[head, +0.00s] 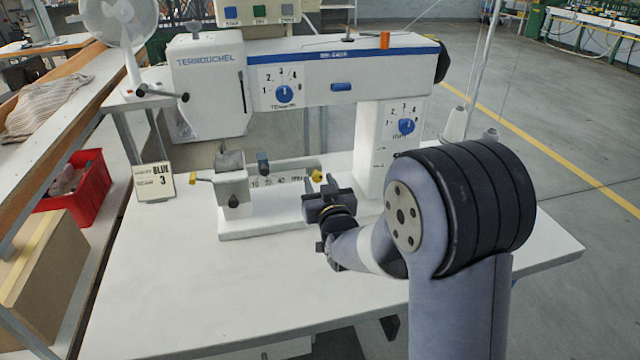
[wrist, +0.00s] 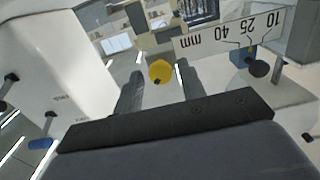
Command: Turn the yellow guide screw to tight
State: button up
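The yellow guide screw (head: 317,175) is a small round knob at the right end of the press's low guide bar, beside the millimetre scale. In the wrist view the yellow screw (wrist: 160,71) lies between my two dark fingers and slightly beyond their tips, with visible gaps on both sides. My gripper (head: 318,192) is just in front of the screw in the head view. In the wrist view my gripper (wrist: 159,80) is open and empty. No tight mark is readable near the screw.
The white press (head: 330,52) rises behind and above, with blue dials (head: 284,93) and a column close to the right of my gripper. A dark knob (head: 262,160) stands left along the guide. A card (head: 154,182) stands at left. The front tabletop (head: 240,290) is clear.

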jog(key=c, duration=0.8)
